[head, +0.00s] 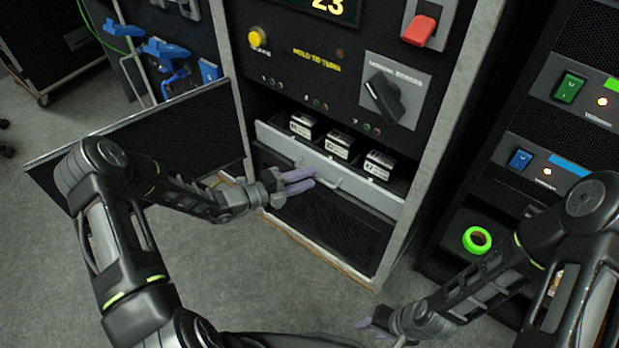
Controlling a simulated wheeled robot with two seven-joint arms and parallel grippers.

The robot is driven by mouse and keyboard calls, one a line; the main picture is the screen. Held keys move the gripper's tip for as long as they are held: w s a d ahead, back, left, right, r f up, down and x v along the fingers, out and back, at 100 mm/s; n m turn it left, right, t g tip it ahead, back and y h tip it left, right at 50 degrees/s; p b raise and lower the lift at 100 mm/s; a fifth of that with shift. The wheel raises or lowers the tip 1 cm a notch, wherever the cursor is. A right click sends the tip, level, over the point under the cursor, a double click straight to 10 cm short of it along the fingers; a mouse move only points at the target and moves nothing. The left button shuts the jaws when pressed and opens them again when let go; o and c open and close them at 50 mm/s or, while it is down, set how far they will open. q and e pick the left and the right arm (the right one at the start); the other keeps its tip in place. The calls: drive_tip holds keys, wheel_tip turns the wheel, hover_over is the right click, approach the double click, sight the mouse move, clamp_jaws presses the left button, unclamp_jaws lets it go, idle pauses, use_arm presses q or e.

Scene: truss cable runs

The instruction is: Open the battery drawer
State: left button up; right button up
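The battery drawer (277,143) has a light grey front with a bar handle (331,182), low in the black rack cabinet. Several white-and-black batteries (340,143) show behind and above its front edge; I cannot tell how far out the drawer stands. My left gripper (313,178) has its two purple fingers apart, with a gap between them. The fingertips are at the left end of the handle in the picture; whether they touch it is unclear. My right gripper (364,329) is low in the picture, away from the drawer, and its fingers are partly hidden.
A black mesh door (190,130) stands swung open at the left of the cabinet. Above the drawer are a rotary switch (384,98), a yellow button (257,37) and a red switch (419,30). Green tape (477,240) sits in the right rack. Grey floor is open in front.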

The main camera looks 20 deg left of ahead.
use_arm(q)
drive_tip(key=shift+w+d+f, duration=0.1)
drive_tip(key=shift+w+d, duration=0.35)
clamp_jaws()
idle(1.2)
